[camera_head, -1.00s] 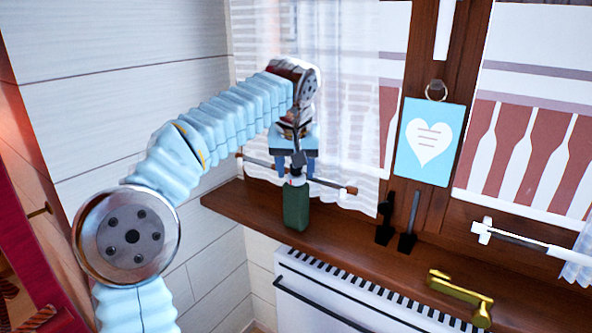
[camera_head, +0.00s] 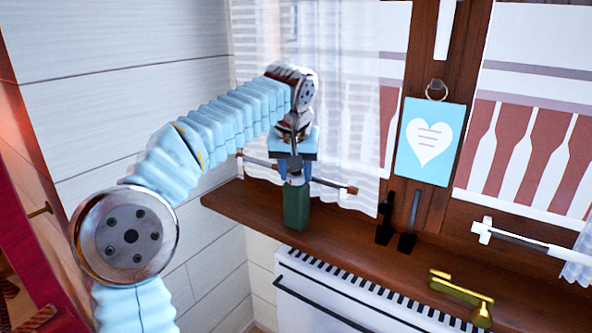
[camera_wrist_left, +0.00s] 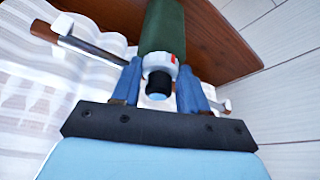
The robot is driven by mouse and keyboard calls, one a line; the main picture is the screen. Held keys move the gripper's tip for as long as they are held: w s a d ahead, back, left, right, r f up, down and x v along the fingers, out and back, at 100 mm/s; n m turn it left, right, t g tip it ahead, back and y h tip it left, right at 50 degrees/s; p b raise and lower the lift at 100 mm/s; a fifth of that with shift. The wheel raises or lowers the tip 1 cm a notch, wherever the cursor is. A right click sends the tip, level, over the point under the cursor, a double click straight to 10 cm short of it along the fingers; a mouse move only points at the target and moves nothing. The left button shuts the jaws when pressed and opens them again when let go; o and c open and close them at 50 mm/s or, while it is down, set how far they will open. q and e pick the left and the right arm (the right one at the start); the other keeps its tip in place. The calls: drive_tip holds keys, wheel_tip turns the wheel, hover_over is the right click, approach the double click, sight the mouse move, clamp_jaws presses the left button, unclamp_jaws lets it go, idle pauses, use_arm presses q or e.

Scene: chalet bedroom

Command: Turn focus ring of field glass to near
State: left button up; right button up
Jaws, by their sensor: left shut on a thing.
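The field glass (camera_head: 296,208) is a green upright body standing on the brown window sill. The wrist view shows its green body (camera_wrist_left: 163,28), a white focus ring (camera_wrist_left: 158,62) with a red mark, and a black eyepiece (camera_wrist_left: 158,83) with a pale blue lens. My left gripper (camera_head: 295,178) comes from above with its blue fingers pointing down. In the wrist view the left gripper (camera_wrist_left: 160,70) is shut on the focus ring, one finger on each side. The fingers hide part of the ring in the head view. My right gripper is not in view.
A curtain rod (camera_head: 331,186) with a sheer white curtain (camera_head: 345,110) passes close behind the gripper. Dark window fittings (camera_head: 408,235) and a blue heart card (camera_head: 430,142) are to the right. A radiator (camera_head: 345,293) is below the sill (camera_head: 240,208).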

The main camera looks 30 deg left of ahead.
use_arm(q)
drive_tip(key=m+h, duration=0.1)
drive_tip(key=m, duration=0.1)
drive_tip(key=m+h, duration=0.1)
drive_tip(key=m, duration=0.2)
drive_tip(key=shift+a+m, duration=0.2)
drive_tip(key=shift+m, duration=0.1)
drive_tip(key=m+h, duration=0.1)
drive_tip(key=m, duration=0.2)
drive_tip(key=m+h, duration=0.1)
drive_tip(key=m, duration=0.1)
drive_tip(key=shift+w+a+m+g, duration=0.1)
drive_tip(key=shift+a+m+g, duration=0.1)
drive_tip(key=shift+m+g, duration=0.15)
drive_tip(key=o, duration=0.8)
drive_tip(key=v, duration=0.7)
drive_tip(key=shift+a+r, duration=0.2)
